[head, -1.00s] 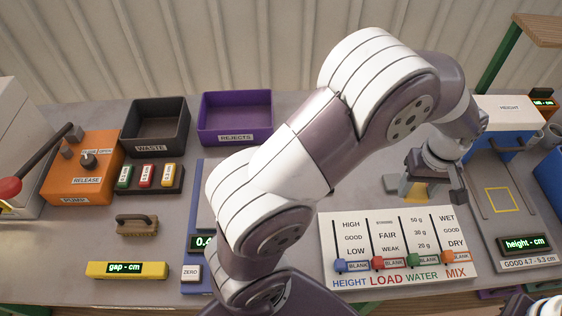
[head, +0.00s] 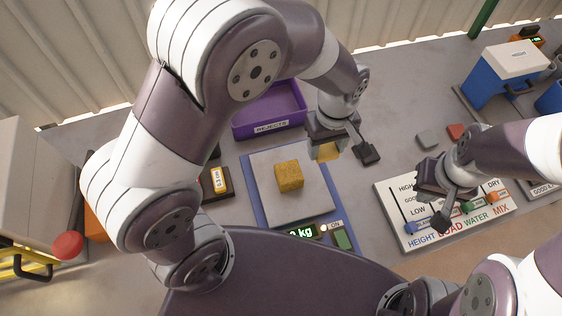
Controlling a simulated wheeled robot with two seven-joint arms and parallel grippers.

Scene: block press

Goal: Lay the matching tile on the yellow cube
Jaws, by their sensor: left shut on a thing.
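The yellow cube (head: 289,176) sits on the grey plate of a scale (head: 262,205), near the plate's middle. My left gripper (head: 345,147) is just to the right of the cube and apart from it. It is shut on a small yellow tile (head: 328,152), partly hidden by the gripper. My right gripper (head: 436,201) hangs over the panel of sliders, its fingers apart with nothing seen between them. A grey tile (head: 428,139) and a red tile (head: 456,131) lie on the table to the right of my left gripper.
A purple rejects bin (head: 270,125) stands behind the scale. The slider panel (head: 404,238) lies to the right. A blue box with a white lid (head: 497,75) is at the back right. A small yellow-edged display (head: 219,181) is left of the scale.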

